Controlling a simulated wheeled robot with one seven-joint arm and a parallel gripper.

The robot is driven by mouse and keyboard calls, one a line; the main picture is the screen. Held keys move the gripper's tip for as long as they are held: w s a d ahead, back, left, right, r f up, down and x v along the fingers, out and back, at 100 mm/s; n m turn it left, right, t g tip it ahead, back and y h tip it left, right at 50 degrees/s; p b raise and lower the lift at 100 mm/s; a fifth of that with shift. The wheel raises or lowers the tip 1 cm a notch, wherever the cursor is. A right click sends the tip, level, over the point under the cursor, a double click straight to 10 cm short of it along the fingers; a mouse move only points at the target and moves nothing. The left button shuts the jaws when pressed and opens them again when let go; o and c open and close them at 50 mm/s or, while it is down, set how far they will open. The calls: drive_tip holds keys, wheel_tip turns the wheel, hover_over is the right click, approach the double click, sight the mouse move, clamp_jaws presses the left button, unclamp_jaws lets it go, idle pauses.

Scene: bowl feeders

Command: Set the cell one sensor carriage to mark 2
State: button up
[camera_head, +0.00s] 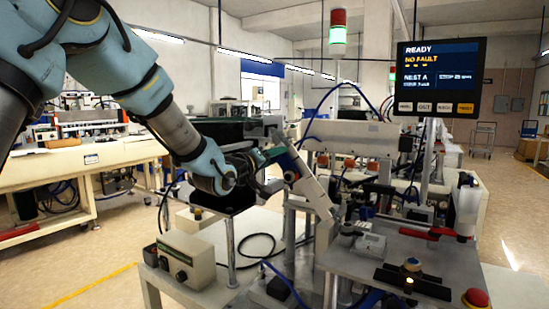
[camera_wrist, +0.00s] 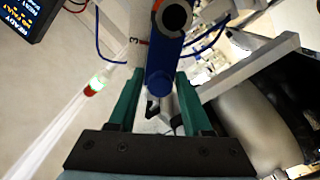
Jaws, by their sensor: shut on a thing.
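My gripper (camera_head: 282,154) is at a slanted pale bar (camera_head: 313,188) in the middle of the head view. In the wrist view its two green fingers (camera_wrist: 160,76) are closed on a blue, rounded part, which I take to be the sensor carriage (camera_wrist: 159,88). A dark ring-shaped end (camera_wrist: 174,17) shows beyond it at the top. A small figure that looks like 3 (camera_wrist: 136,41) shows left of the carriage. Mark 2 cannot be made out. In the head view the carriage is mostly hidden by the gripper and cannot be told apart.
A screen (camera_head: 438,77) reads READY, NO FAULT, NEST A. A stack light (camera_head: 338,33) is lit green. A control box (camera_head: 187,259) stands below my arm. A plate with a red-handled clamp (camera_head: 432,233) and a red button (camera_head: 475,298) is at right. Blue hoses hang near the gripper.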

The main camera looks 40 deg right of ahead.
clamp_jaws()
idle(0.8)
